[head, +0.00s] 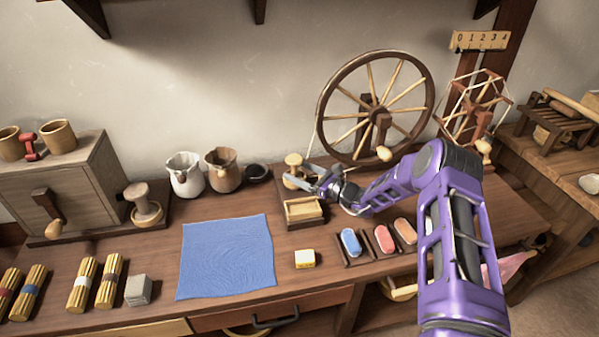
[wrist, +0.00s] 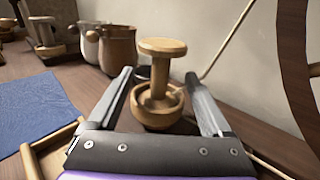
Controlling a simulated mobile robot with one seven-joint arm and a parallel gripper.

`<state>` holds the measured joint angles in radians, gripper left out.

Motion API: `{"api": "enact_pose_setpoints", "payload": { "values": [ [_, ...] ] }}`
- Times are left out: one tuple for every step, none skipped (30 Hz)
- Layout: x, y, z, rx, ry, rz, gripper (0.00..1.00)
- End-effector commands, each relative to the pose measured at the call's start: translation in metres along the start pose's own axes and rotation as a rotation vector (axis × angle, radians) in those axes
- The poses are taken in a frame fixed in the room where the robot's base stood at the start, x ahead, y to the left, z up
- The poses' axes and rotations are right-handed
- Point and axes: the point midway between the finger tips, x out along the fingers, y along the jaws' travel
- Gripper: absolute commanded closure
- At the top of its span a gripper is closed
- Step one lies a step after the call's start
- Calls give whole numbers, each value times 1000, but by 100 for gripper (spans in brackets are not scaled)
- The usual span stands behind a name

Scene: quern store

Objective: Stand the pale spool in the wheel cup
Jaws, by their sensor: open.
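The pale spool (wrist: 162,48) stands upright, with its lower end inside the round wooden wheel cup (wrist: 157,116). In the head view the spool (head: 293,159) shows at the foot of the big spoked wheel, and the cup is partly hidden by my gripper. My gripper (wrist: 159,76) is open. Its two fingers lie on either side of the spool and cup, with a visible gap on each side. In the head view my gripper (head: 303,184) reaches in from the right, above the small wooden tray.
The spoked wheel (head: 338,72) stands behind my gripper. The wooden tray (head: 304,221) lies just in front. A white jug (head: 186,174), a brown jug (head: 222,170) and a dark disc (head: 257,172) stand to the left. The blue cloth (head: 227,255) covers the table's middle.

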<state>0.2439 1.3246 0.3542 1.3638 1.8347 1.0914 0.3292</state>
Motion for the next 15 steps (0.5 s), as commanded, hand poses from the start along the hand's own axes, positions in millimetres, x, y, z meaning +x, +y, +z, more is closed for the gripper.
{"api": "enact_pose_setpoints", "payload": {
  "values": [
    [0, 0, 0, 0, 0, 0, 17],
    [0, 0, 0, 0, 0, 0, 17],
    [0, 0, 1, 0, 0, 0, 17],
    [0, 0, 1, 0, 0, 0, 17],
    [0, 0, 3, -1, 0, 0, 17],
    [0, 0, 5, -1, 0, 1, 17],
    [-3, 0, 6, 0, 1, -1, 17],
    [-8, -1, 6, 1, 1, -2, 17],
    [-15, -2, 6, 1, 1, -3, 17],
    [-20, -1, 6, 2, 1, -2, 17],
    [-26, -2, 6, 1, 1, -3, 17],
    [-35, -1, 6, 2, 1, -4, 17],
    [-42, -2, 6, 2, 1, -5, 17],
    [-49, -2, 6, 2, 1, -4, 17],
    [-58, -1, 6, 2, 0, -4, 17]
  ]
}}
